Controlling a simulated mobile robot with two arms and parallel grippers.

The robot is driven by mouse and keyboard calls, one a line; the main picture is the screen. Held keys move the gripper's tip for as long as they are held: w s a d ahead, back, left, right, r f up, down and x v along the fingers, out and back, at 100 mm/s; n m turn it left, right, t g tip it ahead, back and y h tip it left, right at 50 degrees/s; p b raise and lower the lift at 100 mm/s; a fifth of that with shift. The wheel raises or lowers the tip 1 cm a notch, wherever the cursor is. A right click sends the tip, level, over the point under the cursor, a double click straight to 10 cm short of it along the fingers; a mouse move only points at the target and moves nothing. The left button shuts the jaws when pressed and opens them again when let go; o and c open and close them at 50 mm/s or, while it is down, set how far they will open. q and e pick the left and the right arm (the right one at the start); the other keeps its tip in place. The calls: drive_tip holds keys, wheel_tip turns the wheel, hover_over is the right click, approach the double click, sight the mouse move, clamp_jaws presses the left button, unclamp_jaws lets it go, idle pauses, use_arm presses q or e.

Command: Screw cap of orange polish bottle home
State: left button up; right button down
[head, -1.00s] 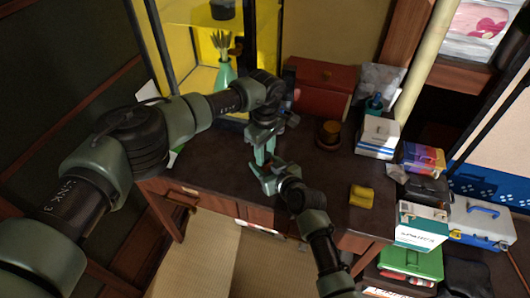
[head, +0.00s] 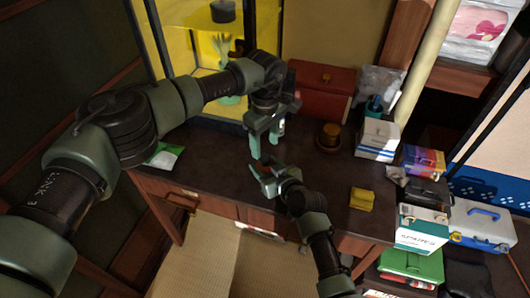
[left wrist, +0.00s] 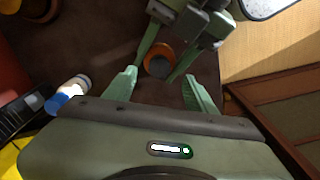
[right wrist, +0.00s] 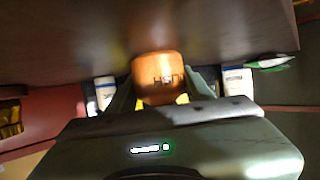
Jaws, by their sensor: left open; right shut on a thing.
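The orange bottle (right wrist: 158,80) is held between the fingers of my right gripper (right wrist: 160,98), with dark lettering on its side. In the left wrist view the bottle shows end-on as an orange rim around a dark round top (left wrist: 158,66). Whether that top is the cap, and how far down it sits, I cannot tell. My right gripper (head: 263,173) is low over the desk's front part in the head view. My left gripper (head: 264,138) is open and empty, pointing down just above and behind it. Its spread fingers (left wrist: 158,88) face the bottle top, apart from it.
The dark desk (head: 215,165) carries a yellow cloth-like item (head: 361,199), a brown round pot (head: 329,137), a red box (head: 322,88) and a green-white packet (head: 165,155). A white-blue bottle (left wrist: 70,92) stands near my left gripper. Boxes crowd the right; the desk middle is clear.

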use_arm(q)
wheel_tip(320, 180, up, 7)
drive_tip(key=shift+f, duration=0.1)
use_arm(e)
drive_tip(key=c, duration=0.5)
unclamp_jaws()
use_arm(q)
drive_tip(key=shift+r+p, duration=0.25)
drive_tip(key=shift+p, duration=0.1)
use_arm(e)
drive_tip(key=v, duration=0.7)
drive_tip(key=shift+s+d+r, duration=0.1)
drive_tip(key=shift+s+r, duration=0.05)
drive_tip(key=shift+s, duration=0.2)
